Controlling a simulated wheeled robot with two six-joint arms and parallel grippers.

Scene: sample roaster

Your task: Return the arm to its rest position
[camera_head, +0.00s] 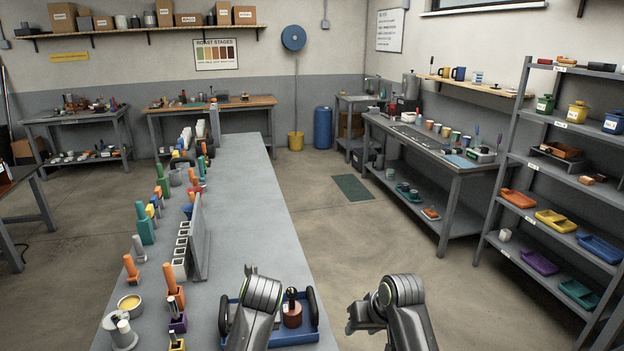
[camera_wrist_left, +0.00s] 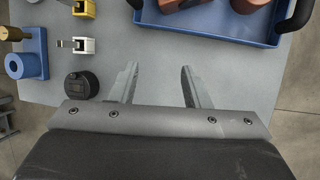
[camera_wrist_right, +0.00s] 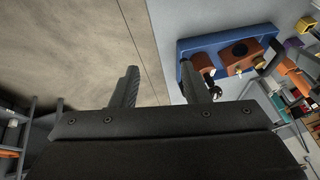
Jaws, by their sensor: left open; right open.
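My right gripper (camera_head: 358,318) hangs over the floor just right of the long grey bench, and in the right wrist view (camera_wrist_right: 160,80) its fingers are apart with nothing between them. In the left wrist view my left gripper (camera_wrist_left: 160,82) is open and empty above the bench top, near the blue tray's edge.
The blue tray (camera_head: 300,337) with brown parts and black handles sits on the bench (camera_head: 258,215), partly behind my left arm. It also shows in the right wrist view (camera_wrist_right: 182,50). Tools line the bench's left side.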

